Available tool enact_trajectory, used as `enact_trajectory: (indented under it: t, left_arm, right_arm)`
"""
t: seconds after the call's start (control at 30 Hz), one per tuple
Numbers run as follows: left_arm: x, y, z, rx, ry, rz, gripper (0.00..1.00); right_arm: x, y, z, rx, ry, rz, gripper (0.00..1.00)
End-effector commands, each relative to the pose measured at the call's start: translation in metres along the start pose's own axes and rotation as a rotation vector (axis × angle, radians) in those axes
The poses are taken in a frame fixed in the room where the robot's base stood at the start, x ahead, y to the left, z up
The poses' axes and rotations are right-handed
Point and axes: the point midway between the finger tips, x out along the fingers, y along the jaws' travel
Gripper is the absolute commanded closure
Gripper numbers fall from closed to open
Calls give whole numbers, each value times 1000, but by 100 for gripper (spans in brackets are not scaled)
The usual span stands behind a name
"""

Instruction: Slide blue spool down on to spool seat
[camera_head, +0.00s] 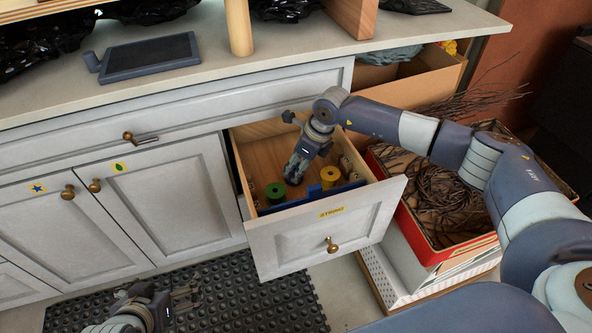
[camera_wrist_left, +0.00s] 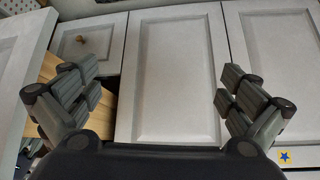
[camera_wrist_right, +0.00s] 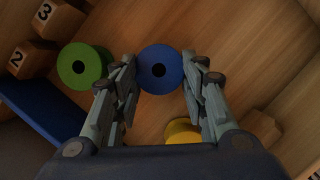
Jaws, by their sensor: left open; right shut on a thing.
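The blue spool (camera_wrist_right: 160,69) is between the fingertips of my right gripper (camera_wrist_right: 158,82) in the right wrist view, its round end with a dark central hole facing the camera. In the head view my right gripper (camera_head: 293,177) points down inside the open drawer; I cannot make out the blue spool there. The green spool (camera_head: 275,192) is left of the gripper and the yellow spool (camera_head: 330,178) right of it. The seat under the blue spool is hidden. My left gripper (camera_head: 185,298) is open and empty, low over the floor mat, facing the cabinet doors.
A blue bar (camera_head: 312,196) runs along the drawer's front (camera_head: 325,228), close to the spools. Numbered wooden blocks (camera_wrist_right: 45,17) stand in the drawer. A red box of twigs (camera_head: 425,245) is to the right. The worktop (camera_head: 270,65) overhangs behind.

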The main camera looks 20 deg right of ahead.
Motion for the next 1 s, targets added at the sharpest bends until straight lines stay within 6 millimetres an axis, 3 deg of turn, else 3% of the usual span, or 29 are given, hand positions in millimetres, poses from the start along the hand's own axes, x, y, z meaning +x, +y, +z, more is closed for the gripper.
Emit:
enact_trajectory:
  t: [1.0]
  left_arm:
    - [-32, -8, 74, -10, -349, -17, 0]
  right_arm:
    - [-25, 0, 9, 0, -1, 0, 89]
